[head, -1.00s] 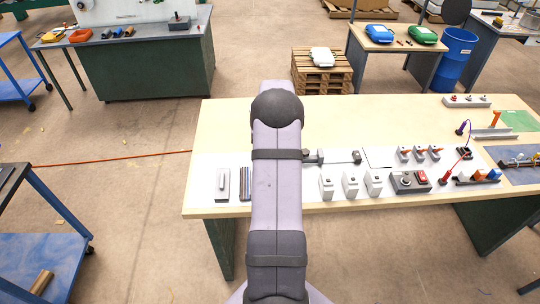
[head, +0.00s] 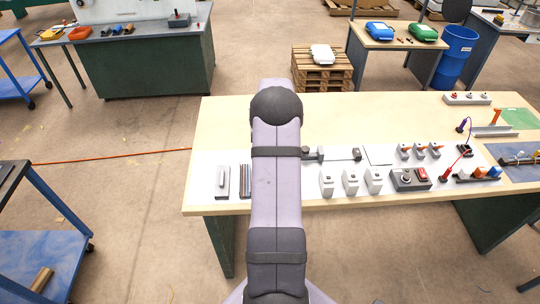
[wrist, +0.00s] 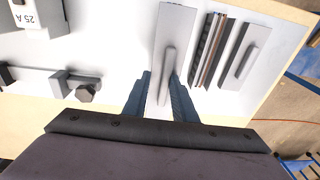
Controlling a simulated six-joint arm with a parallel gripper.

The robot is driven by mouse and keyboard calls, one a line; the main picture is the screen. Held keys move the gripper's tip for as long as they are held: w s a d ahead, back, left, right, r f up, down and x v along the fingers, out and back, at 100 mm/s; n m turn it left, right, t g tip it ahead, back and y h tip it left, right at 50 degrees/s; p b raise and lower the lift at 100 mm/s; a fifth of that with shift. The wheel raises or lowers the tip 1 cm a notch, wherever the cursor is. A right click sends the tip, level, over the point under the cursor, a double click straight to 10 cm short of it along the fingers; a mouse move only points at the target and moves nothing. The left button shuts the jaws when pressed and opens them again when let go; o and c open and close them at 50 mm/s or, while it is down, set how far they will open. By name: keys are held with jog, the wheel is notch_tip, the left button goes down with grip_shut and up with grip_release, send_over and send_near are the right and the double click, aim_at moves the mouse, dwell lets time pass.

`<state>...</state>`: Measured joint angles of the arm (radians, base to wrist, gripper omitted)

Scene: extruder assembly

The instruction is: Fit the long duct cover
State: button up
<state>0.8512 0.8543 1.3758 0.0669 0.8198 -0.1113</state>
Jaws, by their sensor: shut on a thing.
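A long light-grey duct cover (wrist: 175,25) with a raised grip bar along its middle shows in the wrist view. My gripper (wrist: 161,95) is shut on it, with one dark blue finger on each side of the bar. I cannot tell whether the cover touches the white surface below. To its right lies a dark slotted duct (wrist: 212,50) with several wires inside. This duct also shows in the head view (head: 246,181), just left of my arm. My arm hides the gripper and the held cover in the head view.
A second, shorter grey cover with a bar (wrist: 244,55) lies beyond the duct, near the bench edge; it also shows in the head view (head: 222,183). White breaker blocks (head: 350,183), a rail (head: 335,154) and a control box (head: 410,180) stand right of my arm.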

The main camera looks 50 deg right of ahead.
jog(key=shift+f+b, duration=0.65)
jog(key=shift+f, duration=0.4)
dwell(0.5)
jog(key=o, duration=1.1)
jog(key=shift+r, duration=0.15)
jog(key=shift+s+a+r+b, duration=0.15)
jog(key=shift+r+b, duration=0.5)
jog(key=shift+r, duration=1.1)
jog(key=shift+s+d+r+b, duration=0.15)
jog(key=shift+r+b, duration=0.45)
jog(key=shift+r, duration=1.15)
jog(key=shift+a, duration=0.1)
